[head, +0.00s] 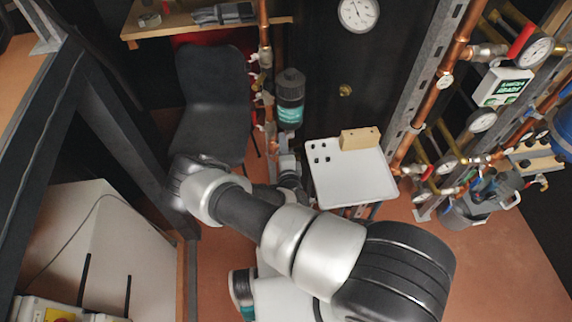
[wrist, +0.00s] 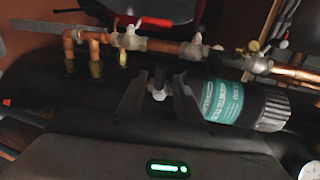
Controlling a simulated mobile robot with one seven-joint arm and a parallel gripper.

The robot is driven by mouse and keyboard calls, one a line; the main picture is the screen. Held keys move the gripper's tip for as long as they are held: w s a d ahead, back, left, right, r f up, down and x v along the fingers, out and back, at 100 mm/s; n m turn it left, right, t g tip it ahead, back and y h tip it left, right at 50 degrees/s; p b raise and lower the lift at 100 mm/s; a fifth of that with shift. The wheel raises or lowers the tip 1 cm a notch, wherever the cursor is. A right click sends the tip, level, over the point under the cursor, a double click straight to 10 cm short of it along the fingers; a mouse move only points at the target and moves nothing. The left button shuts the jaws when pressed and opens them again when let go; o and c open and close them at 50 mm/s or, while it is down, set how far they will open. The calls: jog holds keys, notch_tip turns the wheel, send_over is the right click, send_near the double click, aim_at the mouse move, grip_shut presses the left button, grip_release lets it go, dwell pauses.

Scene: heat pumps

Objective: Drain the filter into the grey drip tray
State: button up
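The filter (head: 290,88) is a dark canister with a teal label, mounted upright on the pipework behind the arm in the head view. In the wrist view the filter (wrist: 243,105) lies across the right side, with a small metal fitting and dark stem (wrist: 158,84) at its left end. My gripper (wrist: 156,92) has its two dark fingers apart, one on either side of this stem, with gaps that look clear. Contact cannot be told. In the head view the gripper is largely hidden among arm and pipes below the filter. I cannot make out a grey drip tray for certain.
A white panel (head: 350,185) with small black pieces and a wooden block (head: 360,138) stands right of the filter. A black chair (head: 212,105) is to the left. A red-handled valve (wrist: 140,24) and copper pipes run close above the fingers.

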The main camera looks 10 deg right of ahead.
jog(key=s+r, duration=0.3)
jog(key=s, duration=1.2)
jog(key=shift+a, duration=0.2)
jog(key=w+d+r+m+g+h, duration=0.1)
jog(key=d+r+m+h, duration=0.1)
jog(key=r+m+h, duration=0.3)
jog(key=w+d+r+m+h+p, duration=0.1)
jog(key=d+r+m+h, duration=0.15)
jog(key=r+m, duration=0.35)
jog(key=w+d+r+m+g+h, duration=0.1)
jog(key=d+r+m+h, duration=0.1)
jog(key=r+m+h, duration=0.3)
jog(key=s+d+r+m+g+h+p, duration=0.1)
jog(key=s+d+r+m+g, duration=0.3)
jog(key=r+m+g, duration=0.3)
jog(key=s+d+r+m+g, duration=0.45)
jog(key=r+m, duration=0.25)
jog(key=m, duration=0.3)
jog(key=s+a+r+m+g+y+p, duration=0.1)
jog(key=s+a+r+m+g+y, duration=0.2)
jog(key=s+r+m+y, duration=0.7)
jog(key=a+r+m+t+y+p, duration=0.1)
jog(key=a+r+m+t+y, duration=0.2)
jog(key=a+r+m+t, duration=0.3)
notch_tip(320, 180, up, 3)
jog(key=m, duration=0.4)
jog(key=shift+w+a+m+y, duration=0.15)
jog(key=shift+a+m+y, duration=0.15)
jog(key=shift+a+y, duration=0.05)
